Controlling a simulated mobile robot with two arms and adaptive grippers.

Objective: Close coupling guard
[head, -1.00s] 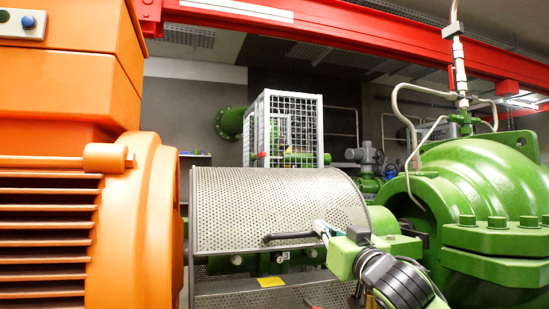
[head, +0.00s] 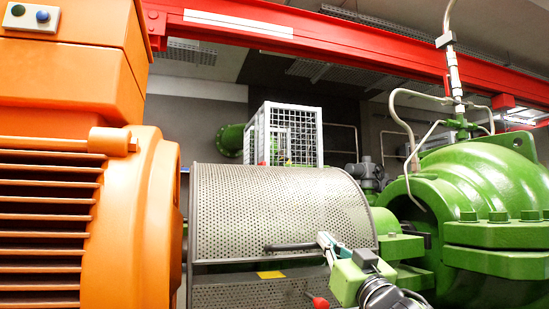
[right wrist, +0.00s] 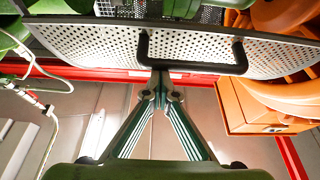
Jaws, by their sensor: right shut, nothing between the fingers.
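The coupling guard is a curved cover of perforated grey metal (head: 275,205) between the orange motor and the green pump in the head view. Its lower edge hangs above a lower perforated panel (head: 240,296), with a narrow dark gap between. A black bar handle (head: 288,246) sits near the cover's lower edge. My right gripper (head: 324,240) is at the handle's right end in the head view. In the right wrist view, the shut, empty fingertips (right wrist: 160,78) meet just at the handle's bar (right wrist: 190,68); I cannot tell whether they touch. My left gripper is not in view.
The orange motor (head: 80,210) stands close on the left and the green pump (head: 490,200) on the right. A yellow label (head: 271,275) and a red knob (head: 320,303) show below the cover. A red beam (head: 350,50) crosses overhead. A white cage (head: 287,135) stands behind.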

